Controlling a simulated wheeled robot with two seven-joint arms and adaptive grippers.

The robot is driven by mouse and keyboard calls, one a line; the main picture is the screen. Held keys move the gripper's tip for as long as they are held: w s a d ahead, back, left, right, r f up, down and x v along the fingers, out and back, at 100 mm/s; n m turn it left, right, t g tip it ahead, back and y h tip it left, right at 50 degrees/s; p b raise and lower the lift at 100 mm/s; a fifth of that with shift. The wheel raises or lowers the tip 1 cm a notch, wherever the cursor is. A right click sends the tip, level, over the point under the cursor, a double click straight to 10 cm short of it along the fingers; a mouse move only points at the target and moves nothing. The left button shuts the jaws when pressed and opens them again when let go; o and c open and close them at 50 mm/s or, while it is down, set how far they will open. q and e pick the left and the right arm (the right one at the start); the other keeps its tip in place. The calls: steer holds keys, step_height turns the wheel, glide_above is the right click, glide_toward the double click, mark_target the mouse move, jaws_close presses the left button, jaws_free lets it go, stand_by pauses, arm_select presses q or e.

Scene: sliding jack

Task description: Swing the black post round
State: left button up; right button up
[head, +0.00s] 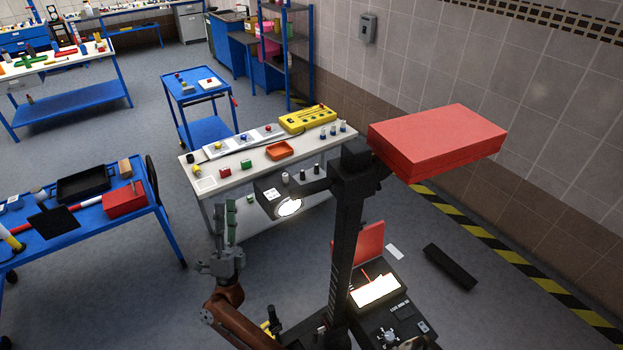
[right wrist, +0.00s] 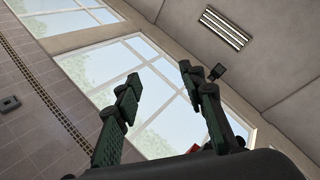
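The black post (head: 346,225) stands upright in the middle of the head view. A large red block (head: 437,140) is at its upper right, beside the post's dark head. My left gripper is not in view.
A dark machine base with a lit white panel (head: 377,289) is at the lower right of the post. A white table (head: 205,184) with small parts stands behind. A blue table (head: 60,232) is at left. A black bar (head: 450,267) lies on the floor at right.

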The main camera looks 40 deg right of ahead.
steer(key=s+d+r+m+g+h+p, duration=0.15)
steer(key=s+r+m+g+h, duration=0.3)
steer(key=r+m+g, duration=0.5)
steer(key=s+d+r+m+g+h+p, duration=0.1)
steer(key=s+d+r+m+g+h, duration=0.2)
steer(key=s+r+m+g, duration=0.7)
steer(key=m+g+y+p, duration=0.2)
steer(key=m+g+y, duration=0.5)
steer(key=m+y, duration=0.3)
glide_toward(334, 181)
steer(key=shift+t, duration=0.25)
steer(key=p+x, duration=0.1)
steer(key=x, duration=0.1)
steer(key=p+x, duration=0.1)
steer(key=x, duration=0.1)
steer(key=shift+w+d+f, duration=0.15)
steer(key=shift+d+f, duration=0.15)
steer(key=shift+f, duration=0.15)
steer(key=shift+c, duration=0.7)
jaws_close()
